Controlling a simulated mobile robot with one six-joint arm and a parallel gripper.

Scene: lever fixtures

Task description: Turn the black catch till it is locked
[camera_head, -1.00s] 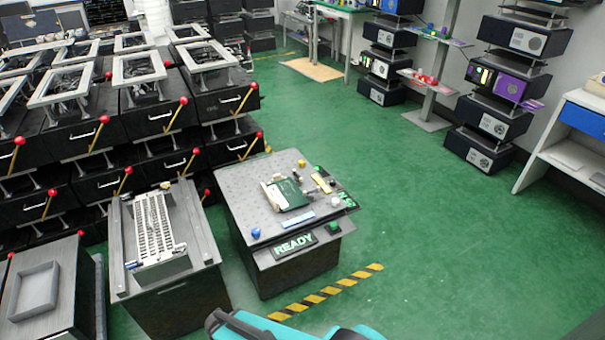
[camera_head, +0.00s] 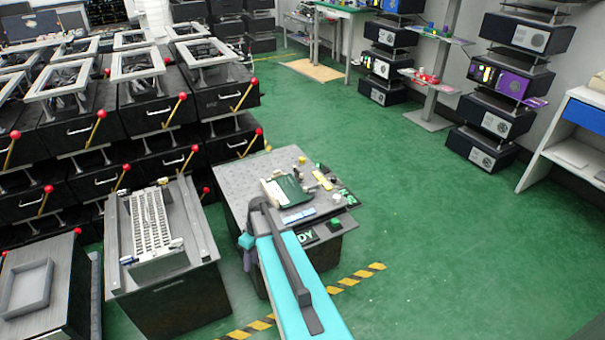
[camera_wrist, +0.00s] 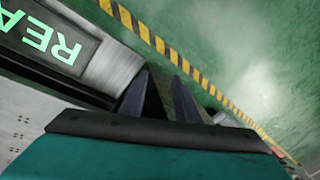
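I cannot pick out the black catch for certain in either view. The grey perforated bench top (camera_head: 238,172) in the head view carries a dark green board (camera_head: 291,191), a yellow piece (camera_head: 323,180) and several small knobs. My teal arm reaches over the bench's front, hiding its front left corner and part of the READY sign (camera_head: 306,236). In the wrist view my gripper (camera_wrist: 163,76) has two dark fingers apart with nothing visible between them. The sign also shows there at upper left (camera_wrist: 42,38), beside the fingers.
A grey bench with a keyboard-like metal panel (camera_head: 152,222) stands left of the bench. Stacked black drawer units with red-knobbed yellow levers fill the left back. A yellow-black floor stripe (camera_head: 357,276) runs in front. Green floor (camera_head: 440,230) to the right is clear.

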